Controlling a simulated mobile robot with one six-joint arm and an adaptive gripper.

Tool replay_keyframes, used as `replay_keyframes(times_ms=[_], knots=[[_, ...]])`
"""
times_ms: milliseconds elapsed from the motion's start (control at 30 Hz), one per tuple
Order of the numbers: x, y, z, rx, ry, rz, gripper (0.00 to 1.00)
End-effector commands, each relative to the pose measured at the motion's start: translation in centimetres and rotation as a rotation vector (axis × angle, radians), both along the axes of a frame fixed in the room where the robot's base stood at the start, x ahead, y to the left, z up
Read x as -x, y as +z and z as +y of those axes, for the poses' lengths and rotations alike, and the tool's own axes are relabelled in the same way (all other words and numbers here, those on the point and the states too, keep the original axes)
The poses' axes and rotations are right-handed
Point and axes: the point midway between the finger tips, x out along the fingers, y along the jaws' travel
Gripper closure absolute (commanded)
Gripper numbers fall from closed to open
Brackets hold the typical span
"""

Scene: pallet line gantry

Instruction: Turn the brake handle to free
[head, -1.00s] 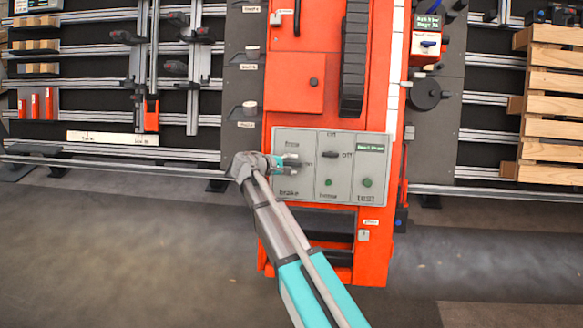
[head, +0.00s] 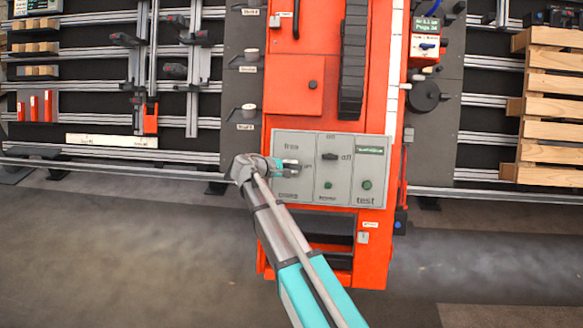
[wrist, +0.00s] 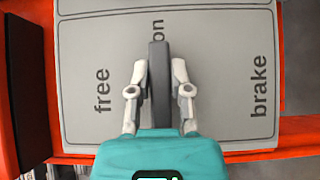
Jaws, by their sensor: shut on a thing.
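The brake handle (wrist: 160,95) is a dark grey bar, seen in the wrist view pointing up between my fingers. The word "free" stands to its left and "brake" to its right; the bar lies about midway between them. My gripper (wrist: 159,70) is shut on the handle, one finger on each side. In the head view my gripper (head: 287,166) is at the left part of the grey control panel (head: 345,193), with "free" above and "brake" below. There my gripper mostly hides the handle.
The panel also carries a dark selector knob (head: 329,157) and a green button (head: 367,184) over "test". The panel is on a red machine column (head: 295,80). Rails (head: 100,165) run on the left; wooden pallets (head: 555,110) stand at the right. The floor in front is clear.

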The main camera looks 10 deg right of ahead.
Motion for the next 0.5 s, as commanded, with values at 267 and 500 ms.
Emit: replay_keyframes(times_ms=[267, 500], knots=[[-0.12, 0.2, 0.01, -0.056, -0.027, -0.019, 1.0], [-0.08, 0.28, 0.03, -0.176, -0.095, -0.058, 1.0]])
